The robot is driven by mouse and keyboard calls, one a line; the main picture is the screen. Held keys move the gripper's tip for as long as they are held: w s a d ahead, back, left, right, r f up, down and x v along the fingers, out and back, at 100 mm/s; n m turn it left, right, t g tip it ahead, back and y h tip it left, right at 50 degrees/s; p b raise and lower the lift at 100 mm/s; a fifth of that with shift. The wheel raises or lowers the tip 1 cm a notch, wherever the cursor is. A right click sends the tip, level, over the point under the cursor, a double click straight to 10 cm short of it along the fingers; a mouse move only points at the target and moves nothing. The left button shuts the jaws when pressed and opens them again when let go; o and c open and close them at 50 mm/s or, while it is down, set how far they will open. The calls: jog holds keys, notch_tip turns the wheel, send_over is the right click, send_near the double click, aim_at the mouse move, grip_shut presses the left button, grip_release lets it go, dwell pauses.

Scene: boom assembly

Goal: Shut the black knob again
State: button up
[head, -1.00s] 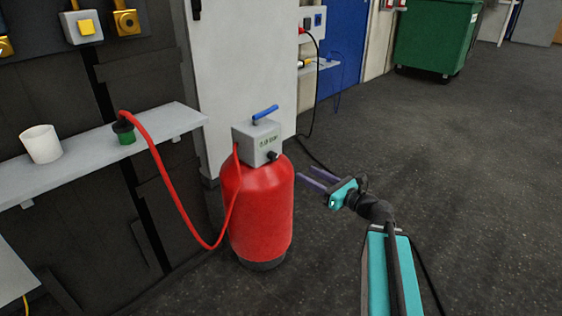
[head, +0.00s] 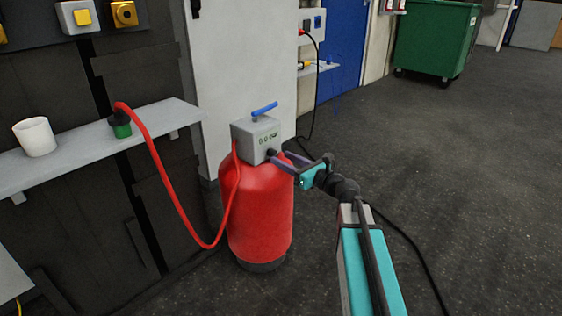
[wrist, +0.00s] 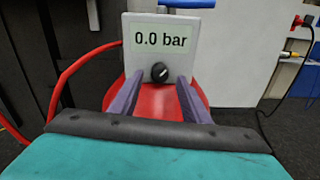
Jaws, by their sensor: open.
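The black knob (wrist: 160,72) sits on the front of a grey box (wrist: 185,25) whose display reads 0.0 bar. A white mark on the knob lies tilted, close to horizontal. The grey box (head: 250,130) tops a red tank (head: 258,215) in the head view. My gripper (head: 281,160) is at the tank's top, by the knob. In the wrist view its two purple fingers (wrist: 157,88) are apart, one on each side below the knob. Nothing is between them, and I cannot tell whether the tips touch the knob.
A blue lever (head: 264,109) stands on top of the box. A red hose (head: 165,185) runs from the box to a green and black fitting (head: 121,126) on a grey shelf (head: 75,160), beside a white cup (head: 35,137). The floor to the right is clear.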

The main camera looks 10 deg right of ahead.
aim_at(273, 154)
jog(key=shift+b+x, duration=0.3)
jog(key=shift+x, duration=0.9)
jog(key=c, duration=1)
jog(key=shift+c, duration=0.2)
